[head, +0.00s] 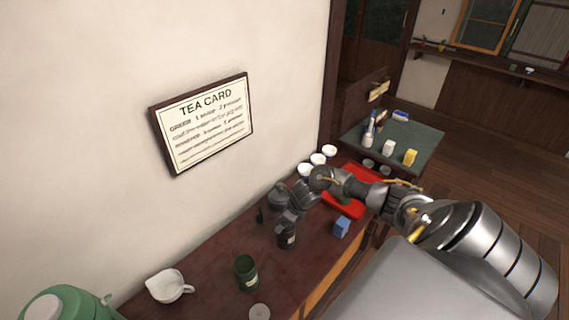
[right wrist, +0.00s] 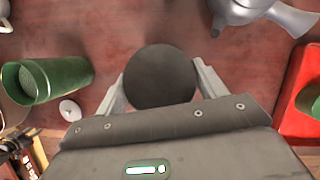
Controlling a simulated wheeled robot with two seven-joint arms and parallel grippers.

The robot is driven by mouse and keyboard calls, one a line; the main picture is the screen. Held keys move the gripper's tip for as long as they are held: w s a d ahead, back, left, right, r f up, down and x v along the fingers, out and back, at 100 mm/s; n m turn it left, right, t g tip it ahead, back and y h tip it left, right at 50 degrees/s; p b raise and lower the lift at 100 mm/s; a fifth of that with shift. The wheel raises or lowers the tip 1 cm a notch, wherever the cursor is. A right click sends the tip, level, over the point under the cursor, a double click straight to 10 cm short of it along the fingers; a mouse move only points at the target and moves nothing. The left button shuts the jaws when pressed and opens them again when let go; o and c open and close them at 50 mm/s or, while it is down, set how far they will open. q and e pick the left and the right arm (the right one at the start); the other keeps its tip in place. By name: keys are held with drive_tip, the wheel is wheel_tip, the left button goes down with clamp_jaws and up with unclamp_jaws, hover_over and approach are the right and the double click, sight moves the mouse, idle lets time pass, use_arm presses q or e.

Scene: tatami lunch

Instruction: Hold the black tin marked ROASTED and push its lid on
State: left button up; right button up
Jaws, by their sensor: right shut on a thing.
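The black tin (head: 286,238) stands on the brown counter. My right gripper (head: 291,217) comes down over it from above. In the right wrist view its two fingers are on either side of the tin's round dark top (right wrist: 160,77), shut on it. I cannot tell whether this dark disc is a lid or the tin's inside. The ROASTED marking is too small to read. A pale round lid (head: 260,312) lies flat at the counter's front, beside the green tin (head: 246,272); it also shows in the right wrist view (right wrist: 70,110). My left gripper is not in view.
A dark grey teapot (head: 279,194) stands behind the black tin, near the wall. A blue box (head: 341,228) and a red tray (head: 343,207) are to the right. White cups (head: 329,151) stand at the back, a white pitcher (head: 165,287) at the left. A tea card (head: 207,122) hangs on the wall.

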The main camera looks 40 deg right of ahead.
drive_tip(key=shift+r, duration=0.15)
drive_tip(key=shift+r, duration=0.55)
drive_tip(key=s+a+r+b, duration=0.2)
drive_tip(key=s+a+r, duration=0.4)
drive_tip(key=s+r, duration=0.5)
drive_tip(key=shift+s+a+r+b, duration=0.35)
drive_tip(key=shift+s+b, duration=0.05)
drive_tip(key=shift+s, duration=0.25)
drive_tip(key=w+a+n+g+y+b, duration=0.3)
drive_tip(key=w+a+n+b, duration=0.1)
drive_tip(key=a+n, duration=0.7)
drive_tip(key=w+a+r+n+g+b, duration=0.1)
drive_tip(key=a+r+n+g, duration=0.3)
drive_tip(key=n, duration=0.7)
drive_tip(key=shift+w+a+r+h+b, duration=0.15)
drive_tip(key=shift+w+r+h+b, duration=0.2)
drive_tip(key=shift+r+b, duration=0.45)
